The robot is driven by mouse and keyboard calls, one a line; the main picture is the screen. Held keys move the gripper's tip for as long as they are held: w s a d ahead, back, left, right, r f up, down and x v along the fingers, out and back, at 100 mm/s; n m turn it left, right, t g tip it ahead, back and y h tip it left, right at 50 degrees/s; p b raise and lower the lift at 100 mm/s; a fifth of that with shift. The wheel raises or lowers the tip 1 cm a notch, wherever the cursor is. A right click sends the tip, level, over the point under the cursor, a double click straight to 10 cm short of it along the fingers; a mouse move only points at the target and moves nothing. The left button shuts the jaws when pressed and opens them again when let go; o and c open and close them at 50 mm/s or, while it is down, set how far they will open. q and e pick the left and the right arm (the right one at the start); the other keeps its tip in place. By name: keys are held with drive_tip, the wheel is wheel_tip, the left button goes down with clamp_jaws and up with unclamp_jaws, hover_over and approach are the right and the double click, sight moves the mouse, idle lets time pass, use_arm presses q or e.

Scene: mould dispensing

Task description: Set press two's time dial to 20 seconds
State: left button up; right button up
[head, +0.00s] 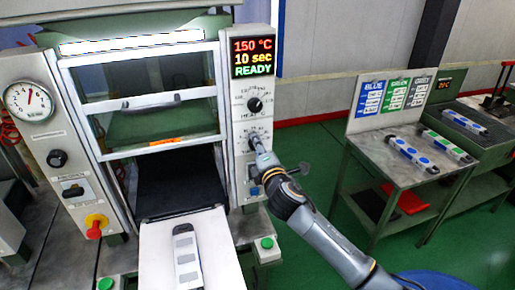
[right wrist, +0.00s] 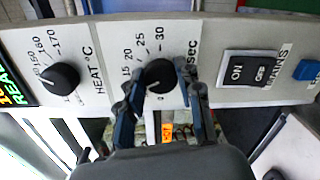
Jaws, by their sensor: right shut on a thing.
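The press's control panel (head: 246,120) stands upright on the right side of the press. Its display (head: 253,57) reads 150 °C, 10 sec, READY. The black time dial (right wrist: 159,75) is marked in sec, with 15, 20, 25 and 30 readable around it. My right gripper (head: 259,144) reaches in from the lower right and is shut on the time dial; in the right wrist view its fingers (right wrist: 162,84) sit on either side of the knob. The dial's lower scale is partly hidden by the fingers. My left gripper is not in view.
The heat dial (right wrist: 60,77) is beside the time dial, above it on the panel. An ON/OFF mains switch (right wrist: 250,69) lies on the other side. A mould strip (head: 185,258) lies on the white front plate. A table (head: 372,150) with strips stands right.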

drive_tip(key=m, duration=1)
drive_tip(key=shift+f, duration=0.15)
drive_tip(key=shift+m, duration=0.3)
idle(0.3)
drive_tip(key=o, duration=1.2)
drive_tip(key=shift+c, duration=0.2)
drive_tip(key=shift+d, duration=0.1)
drive_tip(key=v, duration=1.2)
drive_tip(key=shift+r, duration=0.2)
drive_tip(key=shift+d, duration=0.15)
